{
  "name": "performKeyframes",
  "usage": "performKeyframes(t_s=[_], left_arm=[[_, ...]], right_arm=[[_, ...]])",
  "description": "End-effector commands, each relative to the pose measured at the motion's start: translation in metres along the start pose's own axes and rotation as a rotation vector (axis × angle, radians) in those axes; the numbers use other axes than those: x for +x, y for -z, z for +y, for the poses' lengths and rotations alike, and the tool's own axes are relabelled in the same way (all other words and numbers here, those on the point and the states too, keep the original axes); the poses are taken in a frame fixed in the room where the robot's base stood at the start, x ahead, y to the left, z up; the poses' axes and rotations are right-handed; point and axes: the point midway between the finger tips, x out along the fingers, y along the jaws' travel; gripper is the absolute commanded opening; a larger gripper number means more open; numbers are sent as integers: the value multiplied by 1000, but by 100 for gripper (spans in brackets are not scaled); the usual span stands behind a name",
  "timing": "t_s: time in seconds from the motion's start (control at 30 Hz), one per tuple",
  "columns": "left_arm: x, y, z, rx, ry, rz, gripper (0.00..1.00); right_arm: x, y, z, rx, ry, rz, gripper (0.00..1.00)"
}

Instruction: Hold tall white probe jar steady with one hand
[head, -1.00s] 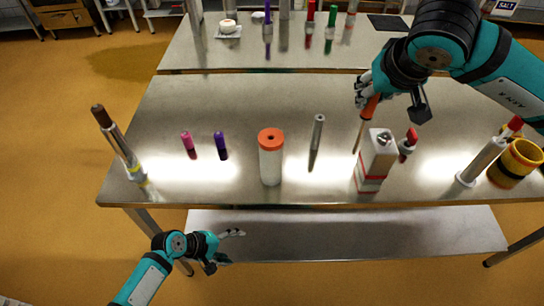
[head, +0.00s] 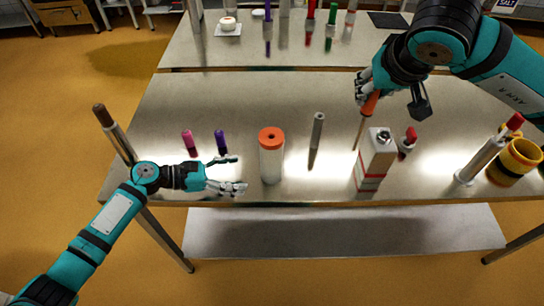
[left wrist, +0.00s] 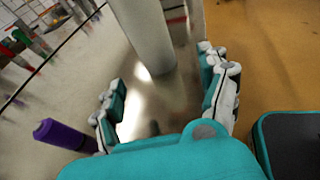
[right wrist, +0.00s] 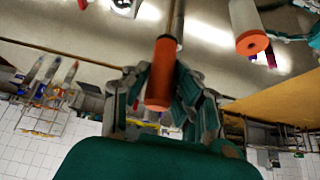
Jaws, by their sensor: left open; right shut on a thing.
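The tall white probe jar (head: 271,162) with an orange holed lid stands upright near the table's front edge. My left gripper (head: 236,174) is open and just left of the jar, fingers pointing at it, not around it. In the left wrist view the white jar body (left wrist: 145,35) stands ahead of and between the open fingers (left wrist: 170,95). My right gripper (head: 388,97) is shut on the orange handle of a thin probe (head: 365,115), held tip down behind a white carton. The handle (right wrist: 161,75) also shows between the fingers in the right wrist view.
Pink (head: 188,139) and purple (head: 221,140) markers stand behind my left gripper. A grey cylinder (head: 318,130) stands right of the jar. The white carton (head: 376,160), a red-capped bottle (head: 407,141) and a yellow mould (head: 516,162) are further right.

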Motion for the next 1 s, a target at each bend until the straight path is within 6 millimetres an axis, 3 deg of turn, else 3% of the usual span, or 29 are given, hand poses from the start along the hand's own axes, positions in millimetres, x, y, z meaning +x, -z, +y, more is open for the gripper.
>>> performKeyframes(t_s=[0.17, 0.7, 1.0], left_arm=[[4, -3, 7, -46, -11, -16, 77], [77, -5, 7, -44, -10, -16, 77], [97, -4, 8, -43, -11, -14, 77]], right_arm=[[3, -2, 0, 0, 0, 0, 0], [18, -12, 0, 0, 0, 1, 0], [20, -13, 0, 0, 0, 1, 0]])
